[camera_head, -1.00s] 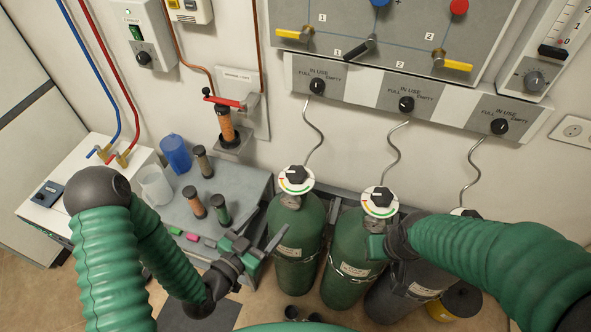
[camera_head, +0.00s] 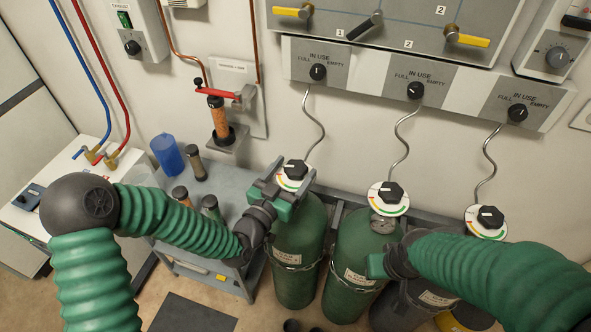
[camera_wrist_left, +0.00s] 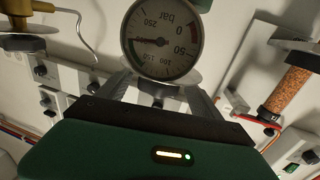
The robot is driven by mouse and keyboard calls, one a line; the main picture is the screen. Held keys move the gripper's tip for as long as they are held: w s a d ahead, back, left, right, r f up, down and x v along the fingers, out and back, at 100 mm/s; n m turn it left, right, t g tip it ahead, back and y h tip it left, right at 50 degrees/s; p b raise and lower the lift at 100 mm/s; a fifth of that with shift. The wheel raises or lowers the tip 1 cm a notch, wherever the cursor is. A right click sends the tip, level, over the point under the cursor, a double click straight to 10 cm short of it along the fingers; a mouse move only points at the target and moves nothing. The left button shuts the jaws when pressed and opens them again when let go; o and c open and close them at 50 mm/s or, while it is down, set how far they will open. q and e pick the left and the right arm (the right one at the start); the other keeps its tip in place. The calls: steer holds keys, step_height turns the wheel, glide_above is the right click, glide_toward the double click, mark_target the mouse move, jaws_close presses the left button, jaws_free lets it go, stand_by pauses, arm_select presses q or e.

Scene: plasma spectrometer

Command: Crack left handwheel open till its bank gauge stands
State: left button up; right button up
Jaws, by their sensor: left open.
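The left handwheel (camera_head: 296,169), a black knob over a white collar with coloured marks, tops the left green cylinder (camera_head: 300,250). My left gripper (camera_head: 284,184) is open, its jaws just beside and below this handwheel; I cannot tell whether they touch it. In the left wrist view, a round bar gauge (camera_wrist_left: 162,38) appears turned over beyond my jaws (camera_wrist_left: 158,92), its needle pointing left, between 150 and 250. My right gripper (camera_head: 382,262) is by the middle cylinder (camera_head: 350,262); its fingers are not clear.
The middle handwheel (camera_head: 390,192) and right handwheel (camera_head: 489,217) sit close by on the right. Above are FULL/IN USE/EMPTY knobs (camera_head: 318,72) with curled pipes.

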arm_select(q)
steer(key=shift+w+d, duration=0.5)
steer(key=shift+w, duration=0.05)
steer(key=shift+c, duration=0.4)
steer(key=c, duration=1.3)
steer(key=shift+y, duration=0.5)
steer(key=n+t+y+b, duration=0.1)
steer(key=n+y, duration=0.1)
steer(key=y, duration=0.1)
steer(key=shift+n+t, duration=0.3)
steer(key=shift+n, duration=0.1)
steer(key=shift+n+t+y+b, duration=0.35)
steer(key=shift+n+y, duration=1.25)
steer(key=shift+y, duration=1.1)
steer(key=shift+a, duration=0.1)
